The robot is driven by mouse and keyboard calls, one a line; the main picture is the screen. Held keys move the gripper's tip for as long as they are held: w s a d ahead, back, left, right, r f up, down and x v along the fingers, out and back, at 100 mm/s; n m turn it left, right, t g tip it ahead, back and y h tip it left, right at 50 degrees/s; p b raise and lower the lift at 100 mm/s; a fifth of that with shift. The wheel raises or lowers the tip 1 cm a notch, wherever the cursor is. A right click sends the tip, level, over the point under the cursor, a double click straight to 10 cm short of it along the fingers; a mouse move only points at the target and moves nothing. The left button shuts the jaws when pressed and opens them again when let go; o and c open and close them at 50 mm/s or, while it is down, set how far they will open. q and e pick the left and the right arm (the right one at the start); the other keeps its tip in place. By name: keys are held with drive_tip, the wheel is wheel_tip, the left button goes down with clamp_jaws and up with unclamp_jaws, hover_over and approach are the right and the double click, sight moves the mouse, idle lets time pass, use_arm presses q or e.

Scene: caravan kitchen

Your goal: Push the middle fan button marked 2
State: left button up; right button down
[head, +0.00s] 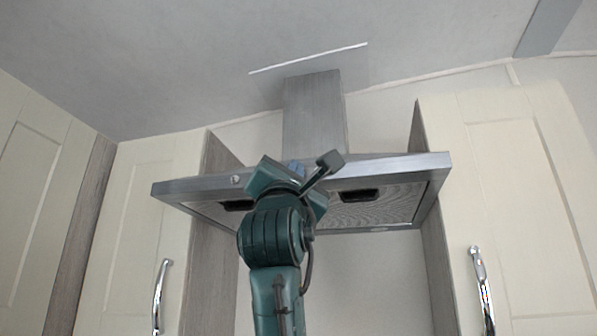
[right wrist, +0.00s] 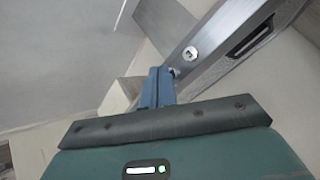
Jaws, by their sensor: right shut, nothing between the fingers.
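The range hood's steel front panel (head: 390,167) runs across the head view, with my right arm and wrist covering its middle. My right gripper (head: 297,168) is shut and empty, its blue fingertips up against or just in front of the panel. In the right wrist view the shut fingers (right wrist: 158,82) end beside the panel's strip. A small pale round fitting (right wrist: 174,71) shows right by the fingertips; I cannot tell whether they touch it. The middle fan button and its mark 2 cannot be made out. My left gripper is not in view.
A round fitting (head: 235,180) sits on the panel's left part, and a pale one (right wrist: 190,53) shows in the wrist view. The steel duct (head: 314,115) rises above the hood. Cream cabinets flank it, the left (head: 135,220) and right (head: 515,190) with chrome handles.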

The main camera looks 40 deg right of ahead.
idle(0.5)
drive_tip(key=shift+s+a, duration=0.2)
drive_tip(key=shift+a, duration=0.05)
drive_tip(key=s+a+b, duration=0.1)
drive_tip(key=s+a, duration=0.3)
drive_tip(key=shift+a+b, duration=0.3)
idle(0.3)
idle(0.4)
